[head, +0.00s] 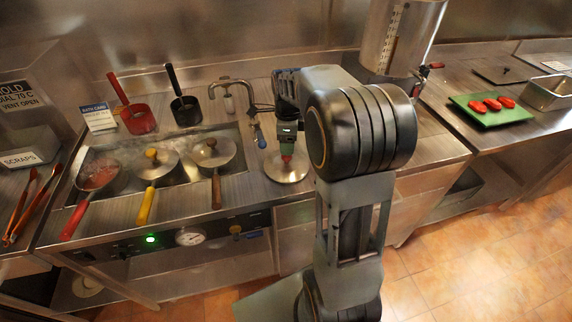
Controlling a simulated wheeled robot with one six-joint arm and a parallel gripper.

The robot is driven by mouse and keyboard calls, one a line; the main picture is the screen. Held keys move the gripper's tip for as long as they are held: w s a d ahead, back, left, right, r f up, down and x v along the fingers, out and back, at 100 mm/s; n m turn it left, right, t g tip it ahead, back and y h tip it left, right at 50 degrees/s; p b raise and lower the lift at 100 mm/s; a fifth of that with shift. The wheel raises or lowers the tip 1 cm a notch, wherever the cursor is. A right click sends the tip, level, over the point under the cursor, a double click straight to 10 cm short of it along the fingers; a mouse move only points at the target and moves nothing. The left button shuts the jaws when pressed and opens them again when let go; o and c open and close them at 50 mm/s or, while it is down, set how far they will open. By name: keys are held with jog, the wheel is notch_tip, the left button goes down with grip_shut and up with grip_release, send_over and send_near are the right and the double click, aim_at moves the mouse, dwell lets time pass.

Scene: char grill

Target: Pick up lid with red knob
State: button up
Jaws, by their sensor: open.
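A round silver lid (290,172) lies flat on the steel counter, just right of the sunken well. Its red knob (286,158) stands at the lid's middle. My gripper (286,150) points down directly over the knob, with its tips at or just above it. The jaws are open. I cannot tell whether the fingertips are around the knob or only above it, as the area is small and partly hidden by the gripper.
The well holds a red-handled pan (98,176), a yellow-handled lidded pan (155,165) and a brown-handled lidded pan (213,153). A green board (489,112) with red pieces lies on the right counter.

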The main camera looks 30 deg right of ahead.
aim_at(287, 161)
jog(key=shift+a+f+p, duration=0.15)
jog(key=shift+f+p, duration=0.15)
jog(key=shift+f, duration=2.7)
jog(key=c, duration=1)
jog(key=shift+r, duration=0.1)
jog(key=shift+c, duration=0.2)
